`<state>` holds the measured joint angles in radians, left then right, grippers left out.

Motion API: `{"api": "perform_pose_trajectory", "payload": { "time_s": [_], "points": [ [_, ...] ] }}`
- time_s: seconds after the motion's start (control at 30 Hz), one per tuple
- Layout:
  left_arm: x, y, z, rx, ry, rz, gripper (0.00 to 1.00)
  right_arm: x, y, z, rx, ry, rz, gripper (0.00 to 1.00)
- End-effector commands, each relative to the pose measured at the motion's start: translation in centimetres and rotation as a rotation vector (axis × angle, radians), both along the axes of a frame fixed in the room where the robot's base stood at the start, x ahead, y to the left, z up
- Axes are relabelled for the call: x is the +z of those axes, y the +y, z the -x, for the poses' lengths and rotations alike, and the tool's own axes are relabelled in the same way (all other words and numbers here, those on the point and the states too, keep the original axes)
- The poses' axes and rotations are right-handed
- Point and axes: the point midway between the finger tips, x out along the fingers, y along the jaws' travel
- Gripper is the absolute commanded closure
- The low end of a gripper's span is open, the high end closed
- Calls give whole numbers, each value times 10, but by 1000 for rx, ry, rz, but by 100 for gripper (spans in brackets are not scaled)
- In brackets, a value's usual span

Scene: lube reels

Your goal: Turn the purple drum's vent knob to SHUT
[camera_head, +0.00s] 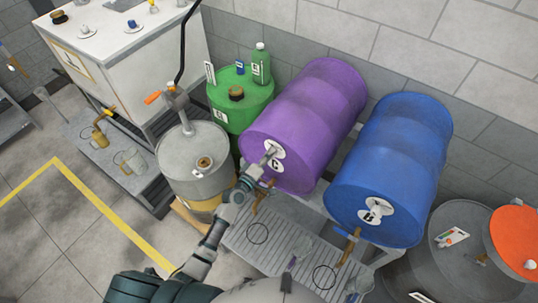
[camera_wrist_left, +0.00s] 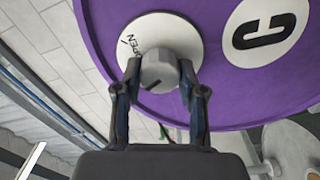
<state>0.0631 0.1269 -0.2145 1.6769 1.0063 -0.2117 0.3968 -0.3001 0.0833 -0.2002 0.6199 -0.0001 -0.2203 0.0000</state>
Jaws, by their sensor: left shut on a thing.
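The purple drum (camera_head: 305,115) lies on its side on a rack, its round end facing me, with a white C label (camera_head: 276,165) on it. In the left wrist view the purple drum (camera_wrist_left: 95,22) fills the top. Its vent knob (camera_wrist_left: 158,68) is a grey faceted knob with a dark mark, on a white round plate (camera_wrist_left: 185,30). The word OPEN shows on the plate's left side; no SHUT marking is visible. My left gripper (camera_wrist_left: 160,72) is shut on the knob, one finger on each side. In the head view my left gripper (camera_head: 262,163) reaches the drum's end. My right gripper is not in view.
A blue drum (camera_head: 390,165) marked B lies to the right. A green drum (camera_head: 240,100) with bottles and a grey drum (camera_head: 195,160) with a crank pump stand left. A grated tray (camera_head: 265,245) lies below the taps. Open floor (camera_head: 50,235) is at left.

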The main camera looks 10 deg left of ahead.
Motion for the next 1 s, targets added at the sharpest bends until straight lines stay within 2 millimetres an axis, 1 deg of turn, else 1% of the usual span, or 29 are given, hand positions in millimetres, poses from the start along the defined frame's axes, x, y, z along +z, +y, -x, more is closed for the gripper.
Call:
{"api": "perform_pose_trajectory", "payload": {
  "time_s": [0.03, 0.2, 0.43, 0.7, 1.0],
  "points": [
    [-7, -1, 2, -3, 28, 32, 95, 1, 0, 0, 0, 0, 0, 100],
    [-8, -1, 2, -4, 75, 145, 95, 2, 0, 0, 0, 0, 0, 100],
    [-9, -1, 2, -3, 119, 250, 95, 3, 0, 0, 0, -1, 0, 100],
    [-9, -1, 2, -2, 141, 300, 95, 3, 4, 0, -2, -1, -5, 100],
    [-10, -1, 3, -2, 143, 306, 95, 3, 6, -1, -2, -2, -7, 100]
  ]
}}
